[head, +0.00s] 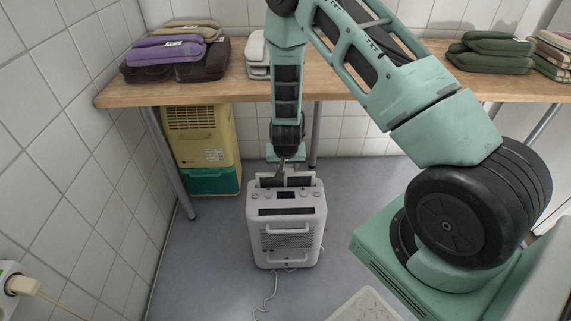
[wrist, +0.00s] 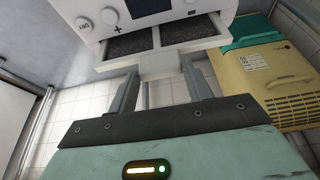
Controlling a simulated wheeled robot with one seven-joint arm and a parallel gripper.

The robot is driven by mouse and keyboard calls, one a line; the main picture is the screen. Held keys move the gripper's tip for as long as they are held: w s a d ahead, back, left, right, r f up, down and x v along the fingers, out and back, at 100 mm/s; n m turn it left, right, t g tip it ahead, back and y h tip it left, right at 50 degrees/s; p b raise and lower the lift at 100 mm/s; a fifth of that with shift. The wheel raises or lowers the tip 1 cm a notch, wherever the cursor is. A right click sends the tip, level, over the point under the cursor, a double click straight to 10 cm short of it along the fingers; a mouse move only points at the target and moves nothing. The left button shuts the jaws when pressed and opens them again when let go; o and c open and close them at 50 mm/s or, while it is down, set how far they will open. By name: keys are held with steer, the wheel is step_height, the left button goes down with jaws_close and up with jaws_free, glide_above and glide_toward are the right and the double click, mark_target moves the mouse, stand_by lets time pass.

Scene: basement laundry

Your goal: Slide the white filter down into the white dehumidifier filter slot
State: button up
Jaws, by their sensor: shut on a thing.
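The white dehumidifier (head: 290,228) stands upright on the floor below the bench, its dials and small display on top; part of its control panel (wrist: 150,10) shows in the wrist view. The white filter (head: 301,181), a frame with two dark mesh panels, shows at the back of the dehumidifier's top. In the wrist view the filter (wrist: 185,37) lies close against the control panel side. My gripper (wrist: 162,72) is shut on the filter's white tab, one finger on each side. The slot opening is hidden, so I cannot tell how far in the filter sits.
A wooden bench (head: 230,92) runs behind and above, holding folded clothes. A yellow and green unit (head: 203,140) stands under it at the left, apart from the dehumidifier. A bench leg (head: 170,165) and a tiled wall are left. A cord (head: 268,290) lies in front.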

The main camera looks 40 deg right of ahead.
mark_target(285, 180)
steer(key=shift+f+b, duration=2.15)
steer(key=shift+f, duration=1.2)
steer(key=o, duration=1.3)
steer(key=shift+c, duration=0.2)
steer(key=shift+r, duration=0.15)
steer(key=p+v, duration=0.5)
steer(key=v, duration=1.2)
steer(key=shift+r, duration=0.15)
